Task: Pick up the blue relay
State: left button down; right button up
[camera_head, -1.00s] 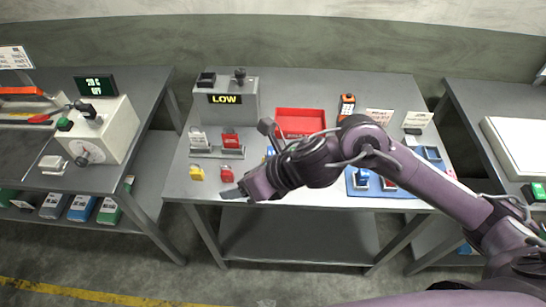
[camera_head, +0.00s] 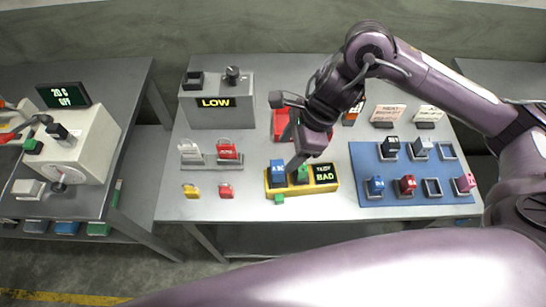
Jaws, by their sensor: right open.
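Another blue relay (camera_head: 375,187) stands at the front left of a blue mat (camera_head: 404,173). My right gripper (camera_head: 299,161) is over the tester, just right of the first blue relay, pointing down with its jaws open. It partly hides a green relay (camera_head: 301,178) in the tester. I cannot tell whether it touches anything. My left gripper is not in view.
A grey box (camera_head: 218,107) reading LOW stands at the back left. Red, black and pink relays share the mat. Red and white padlock-like pieces stand on a rack (camera_head: 211,162).

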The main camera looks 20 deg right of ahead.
aim_at(278, 166)
jog(key=f, duration=0.1)
jog(key=a+f+p, duration=0.1)
jog(key=s+f, duration=0.1)
jog(key=shift+a, duration=0.25)
jog(key=p+x, duration=0.1)
jog(key=x, duration=0.1)
jog(key=shift+w+a+f+p, duration=0.15)
jog(key=shift+w+f+p, duration=0.1)
jog(key=shift+f+p, duration=0.1)
jog(key=shift+a+f, duration=0.1)
jog(key=shift+f, duration=0.35)
jog(key=c, duration=0.7)
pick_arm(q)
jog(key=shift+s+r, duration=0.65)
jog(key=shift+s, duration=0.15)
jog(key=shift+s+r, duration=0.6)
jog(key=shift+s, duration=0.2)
pick_arm(e)
jog(key=c, duration=0.4)
jog(key=shift+w+r, duration=0.1)
